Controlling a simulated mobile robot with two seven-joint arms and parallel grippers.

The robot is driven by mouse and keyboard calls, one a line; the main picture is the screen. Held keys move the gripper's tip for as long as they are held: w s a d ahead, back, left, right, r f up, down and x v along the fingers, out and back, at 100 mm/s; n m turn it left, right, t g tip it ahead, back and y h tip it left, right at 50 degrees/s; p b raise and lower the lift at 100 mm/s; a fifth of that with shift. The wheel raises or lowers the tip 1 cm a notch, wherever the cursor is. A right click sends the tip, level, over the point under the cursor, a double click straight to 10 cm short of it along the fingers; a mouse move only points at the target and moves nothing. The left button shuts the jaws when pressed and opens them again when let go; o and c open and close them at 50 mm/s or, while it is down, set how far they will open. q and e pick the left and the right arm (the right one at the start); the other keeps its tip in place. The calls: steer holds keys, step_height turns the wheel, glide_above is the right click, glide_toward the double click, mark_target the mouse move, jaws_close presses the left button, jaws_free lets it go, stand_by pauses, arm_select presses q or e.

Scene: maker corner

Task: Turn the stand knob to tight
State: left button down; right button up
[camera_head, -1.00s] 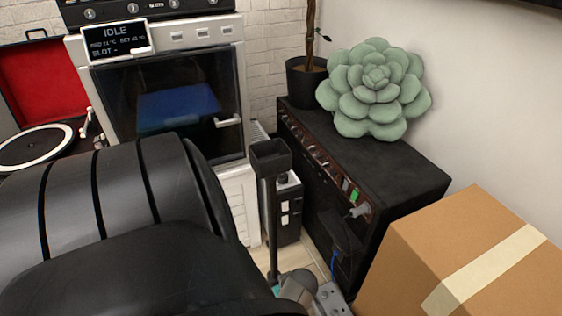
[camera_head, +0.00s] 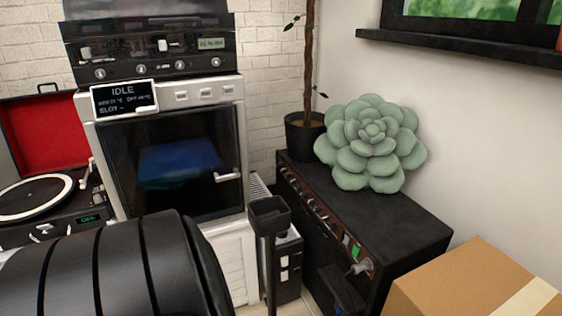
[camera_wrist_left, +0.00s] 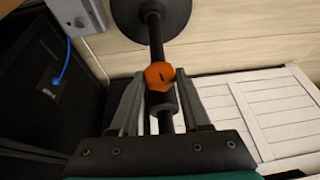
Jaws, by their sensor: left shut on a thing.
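The stand shows in the head view as a thin black post (camera_head: 270,262) with a square cup-like top (camera_head: 268,214). The left wrist view shows its black pole (camera_wrist_left: 156,40) and round black base (camera_wrist_left: 150,12). The orange stand knob (camera_wrist_left: 159,76) is on the pole, with a small dark mark on its face. My left gripper (camera_wrist_left: 158,84) is shut on the knob, one finger on each side of it. The knob and left gripper are out of the head view, where only my dark arm shows at lower left. My right gripper is in neither view.
A black cabinet (camera_head: 400,212) with a plush succulent (camera_head: 372,145) stands right of the stand. A cardboard box (camera_head: 455,285) is at lower right. A white oven-like machine (camera_head: 238,130) reading IDLE and a turntable (camera_head: 40,195) are behind and left.

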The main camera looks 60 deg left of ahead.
arm_select(q)
steer(key=shift+w+g, duration=0.2)
steer(key=shift+g, duration=0.3)
steer(key=shift+f+g, duration=0.1)
steer(key=shift+g, duration=0.2)
steer(key=shift+g+b, duration=0.3)
steer(key=shift+g, duration=0.1)
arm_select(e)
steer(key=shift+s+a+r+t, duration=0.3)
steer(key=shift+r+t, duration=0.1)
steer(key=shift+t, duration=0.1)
arm_select(q)
steer(key=shift+c, duration=1.8)
jaws_free()
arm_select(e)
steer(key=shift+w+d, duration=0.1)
